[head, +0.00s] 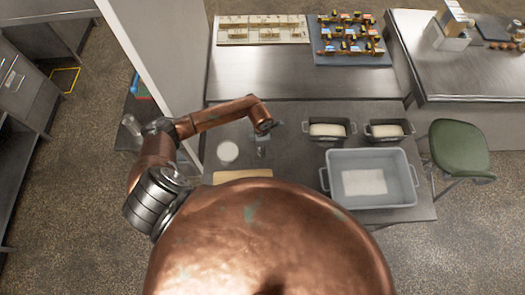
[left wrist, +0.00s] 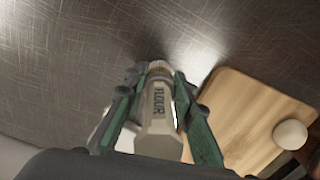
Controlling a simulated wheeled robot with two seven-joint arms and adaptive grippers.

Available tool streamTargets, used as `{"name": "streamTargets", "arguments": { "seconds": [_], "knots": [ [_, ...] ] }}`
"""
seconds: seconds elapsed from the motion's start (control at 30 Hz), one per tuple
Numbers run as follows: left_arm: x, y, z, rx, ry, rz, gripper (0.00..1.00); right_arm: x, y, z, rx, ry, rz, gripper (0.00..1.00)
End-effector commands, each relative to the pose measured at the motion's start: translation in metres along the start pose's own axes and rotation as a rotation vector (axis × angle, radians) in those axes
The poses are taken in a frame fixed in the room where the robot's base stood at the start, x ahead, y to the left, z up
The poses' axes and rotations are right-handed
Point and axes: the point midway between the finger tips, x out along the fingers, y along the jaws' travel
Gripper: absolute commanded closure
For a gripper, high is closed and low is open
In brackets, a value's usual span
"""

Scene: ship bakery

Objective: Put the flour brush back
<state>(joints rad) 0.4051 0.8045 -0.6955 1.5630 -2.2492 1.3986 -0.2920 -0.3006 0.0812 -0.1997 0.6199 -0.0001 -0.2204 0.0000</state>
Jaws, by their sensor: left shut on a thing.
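My left gripper (left wrist: 160,75) is shut on the flour brush (left wrist: 158,108), a pale, faceted piece with dark FLOUR lettering. Its two green-sided fingers lie on either side of it in the left wrist view. In the head view my left gripper (head: 262,143) is over the dark metal table, right of a white round thing (head: 228,151). The held piece is too small to make out there. My right gripper is not in view.
A wooden board (head: 243,175), also in the left wrist view (left wrist: 245,105), lies near; a pale ball (left wrist: 290,135) is at its right. Two loaf tins (head: 328,140) (head: 388,131) and a grey bin (head: 371,203) stand right. A green stool (head: 459,149) stands beyond.

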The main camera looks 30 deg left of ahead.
Motion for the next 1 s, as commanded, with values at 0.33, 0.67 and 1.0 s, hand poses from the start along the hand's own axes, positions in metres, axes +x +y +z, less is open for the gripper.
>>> {"name": "streamTargets", "arguments": {
  "seconds": [0.33,0.67,1.0],
  "knots": [
    [0.0119,0.0010,-0.0001,-0.001,0.000,0.002,1.00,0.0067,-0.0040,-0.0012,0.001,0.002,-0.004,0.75],
    [0.0144,0.0008,-0.0001,-0.001,0.000,0.002,0.62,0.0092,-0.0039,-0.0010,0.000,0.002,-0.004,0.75],
    [0.0133,0.0006,0.0000,-0.001,0.000,0.002,0.59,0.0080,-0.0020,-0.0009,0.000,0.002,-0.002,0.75]
  ]
}}
